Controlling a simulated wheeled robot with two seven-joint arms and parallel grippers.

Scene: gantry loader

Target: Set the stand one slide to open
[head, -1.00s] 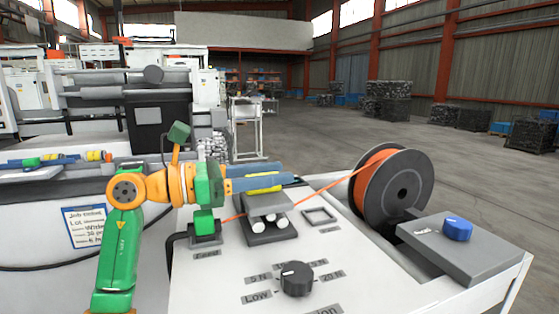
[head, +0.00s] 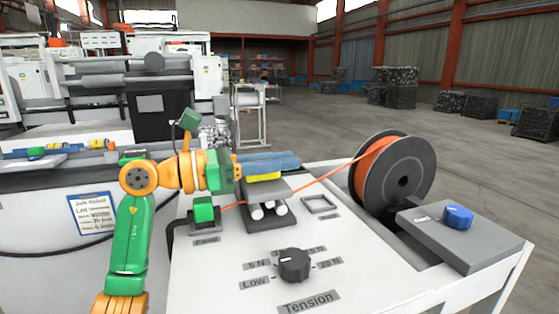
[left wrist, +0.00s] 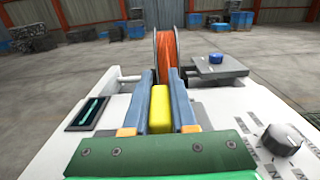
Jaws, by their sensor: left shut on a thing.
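A roller stand (head: 262,219) with white rollers and a grey top plate (head: 268,189) stands on the white machine top. A yellow bar (head: 264,177) sits at the plate. My left gripper (head: 284,162), with blue fingers, reaches over the stand from the left. In the left wrist view the yellow bar (left wrist: 160,107) lies lengthwise between its two fingers (left wrist: 162,100), and the gripper is shut on it. The fingers hide part of the bar and plate. I cannot read a stand number or a slide mark. My right gripper is not in view.
An orange wire (head: 325,178) runs from the spool (head: 403,182) through the stand. A green block (head: 204,209) stands close left of it. A tension knob (head: 293,265) is in front, and a blue knob (head: 458,216) on a grey box (head: 478,238) is at right.

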